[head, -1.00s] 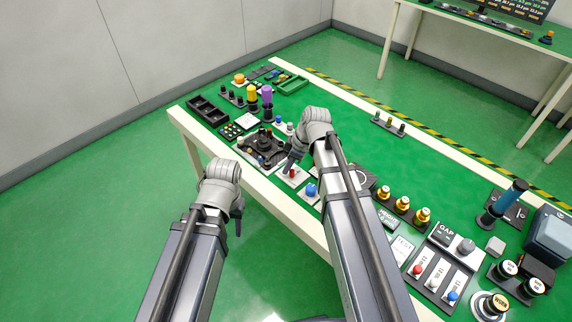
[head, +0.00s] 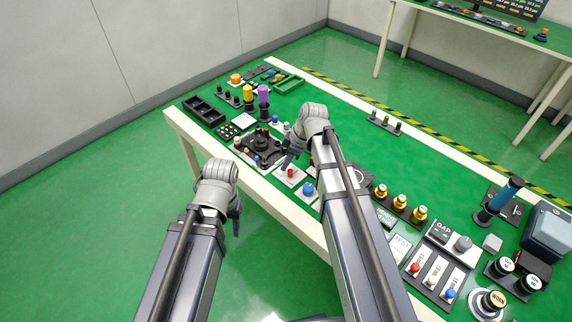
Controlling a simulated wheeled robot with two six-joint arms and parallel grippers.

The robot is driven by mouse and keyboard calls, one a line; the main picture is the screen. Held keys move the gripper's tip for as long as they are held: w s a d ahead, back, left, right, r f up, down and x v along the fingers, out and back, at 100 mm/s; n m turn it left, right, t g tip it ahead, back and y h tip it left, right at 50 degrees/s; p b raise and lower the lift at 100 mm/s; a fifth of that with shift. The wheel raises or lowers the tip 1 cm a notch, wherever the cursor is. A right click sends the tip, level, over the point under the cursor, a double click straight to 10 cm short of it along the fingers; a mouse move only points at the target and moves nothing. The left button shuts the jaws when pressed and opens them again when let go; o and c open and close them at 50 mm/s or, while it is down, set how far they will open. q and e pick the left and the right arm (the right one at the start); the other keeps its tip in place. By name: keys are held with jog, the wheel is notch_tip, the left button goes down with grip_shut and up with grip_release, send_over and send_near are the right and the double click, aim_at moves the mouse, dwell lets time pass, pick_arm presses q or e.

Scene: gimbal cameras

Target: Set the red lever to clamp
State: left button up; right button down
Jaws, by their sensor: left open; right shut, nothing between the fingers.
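A small red-topped lever (head: 290,173) stands on a white plate (head: 282,182) near the front edge of the green workbench. Its label is too small to read. My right gripper (head: 286,163) points down just behind and beside the red top. It is shut with nothing in it, and I cannot tell whether it touches the lever. My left gripper (head: 237,224) hangs open and empty in front of the bench edge, left of the lever. A second red knob (head: 415,268) sits on a slider panel at the right.
A blue knob (head: 308,189) stands right of the red lever. A black joystick unit (head: 262,146) stands behind left. Brass-topped buttons (head: 400,200) and a blue-handled lever (head: 500,198) are to the right. The back middle of the bench is mostly bare.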

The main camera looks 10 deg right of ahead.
jog(key=shift+a, duration=0.1)
jog(key=shift+w+a, duration=0.25)
jog(key=shift+a, duration=0.2)
jog(key=shift+w+a, duration=0.25)
jog(key=shift+a, duration=0.3)
jog(key=shift+w+a, duration=0.25)
jog(key=shift+a, duration=0.25)
jog(key=shift+a+r+p, duration=0.2)
jog(key=shift+r+p, duration=0.4)
jog(key=shift+p, duration=0.05)
jog(key=p+v, duration=0.8)
jog(key=v, duration=0.1)
jog(key=shift+d+f, duration=0.15)
